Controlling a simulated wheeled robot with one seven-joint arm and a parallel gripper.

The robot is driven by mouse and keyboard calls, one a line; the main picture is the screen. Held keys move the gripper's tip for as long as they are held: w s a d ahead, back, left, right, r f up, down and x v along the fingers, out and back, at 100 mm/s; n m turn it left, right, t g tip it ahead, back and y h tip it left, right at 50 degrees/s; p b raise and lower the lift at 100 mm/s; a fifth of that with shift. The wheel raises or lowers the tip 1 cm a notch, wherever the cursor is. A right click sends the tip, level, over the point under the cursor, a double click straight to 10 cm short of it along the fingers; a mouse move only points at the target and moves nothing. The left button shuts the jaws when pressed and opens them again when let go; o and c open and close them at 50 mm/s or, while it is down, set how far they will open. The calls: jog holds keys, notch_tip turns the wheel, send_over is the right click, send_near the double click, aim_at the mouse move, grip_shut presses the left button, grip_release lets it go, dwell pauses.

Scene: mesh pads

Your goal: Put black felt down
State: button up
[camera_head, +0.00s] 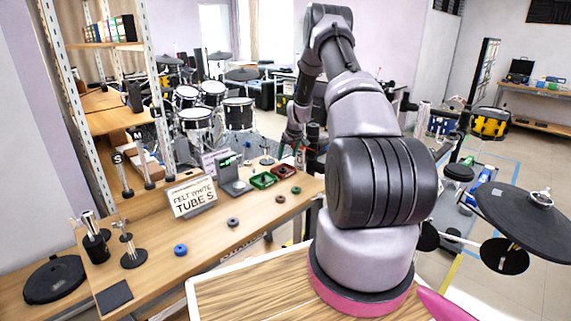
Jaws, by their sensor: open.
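Small round felt-like discs lie on the wooden bench. I cannot tell which is the black felt. A blue disc (180,249) lies nearer the front. My gripper (291,142) is open above the far right part of the bench, beyond the trays. It is small and partly hidden by my arm, and I see no felt in it.
A green tray (263,180) and a red tray (284,171) sit near the bench's far right end. Metal stands (132,255) and a black square pad (114,297) occupy the left.

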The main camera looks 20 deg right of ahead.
jog(key=s+a+r+m, duration=0.1)
jog(key=s+a+r, duration=0.35)
jog(key=r, duration=0.65)
jog(key=s+a+r+t, duration=0.1)
jog(key=s+a+r, duration=0.35)
jog(key=r, duration=0.65)
jog(key=s+a+r+m, duration=0.1)
jog(key=s+a+r, duration=0.35)
jog(key=r, duration=0.65)
jog(key=s+a+r+m, duration=0.1)
jog(key=s+a+r, duration=0.2)
jog(key=s+r, duration=0.35)
jog(key=s+a+r, duration=0.2)
jog(key=s+r, duration=0.1)
jog(key=s, duration=0.7)
jog(key=s+a+m+t+y, duration=0.1)
jog(key=s+a, duration=0.3)
jog(key=s, duration=1.1)
jog(key=shift+s+r+m+t+y, duration=0.15)
jog(key=shift+m+t+y, duration=0.15)
jog(key=shift+m, duration=0.3)
